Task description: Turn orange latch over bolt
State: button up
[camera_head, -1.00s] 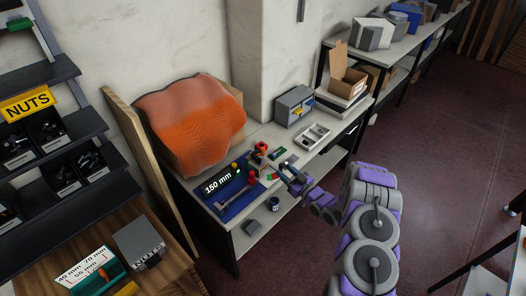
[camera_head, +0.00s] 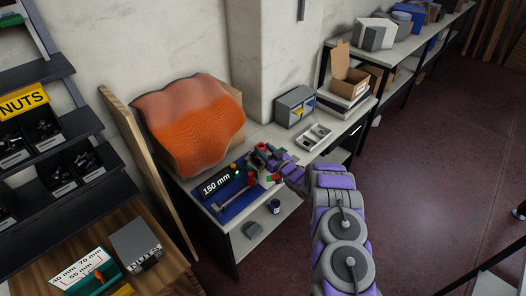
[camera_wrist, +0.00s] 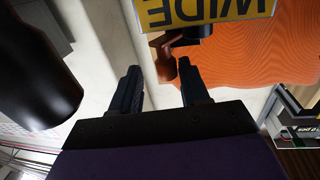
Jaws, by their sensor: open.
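My gripper (camera_head: 264,154) is over the back part of the worktable in the head view, among small red and green parts. In the wrist view my gripper (camera_wrist: 160,88) shows two dark fingers spread apart with nothing held between them. A brownish-orange part (camera_wrist: 165,66) with a rounded end shows just beyond the fingertips, under a yellow sign reading WIDE (camera_wrist: 205,12). I cannot tell whether this part is the orange latch. I cannot make out the bolt; the arm covers part of that area in the head view.
A blue mat (camera_head: 236,206) marked 150 mm lies left of the gripper. A grey drawer box (camera_head: 295,106) and a white tray (camera_head: 314,138) stand to the right. A dark rounded body (camera_wrist: 38,88) fills the wrist view's left.

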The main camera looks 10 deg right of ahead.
jog(key=shift+w+a, duration=0.4)
jog(key=shift+w, duration=0.1)
jog(key=shift+a, duration=0.65)
jog(key=shift+d, duration=0.5)
jog(key=c, duration=0.6)
jog(key=shift+a, duration=0.2)
grip_shut()
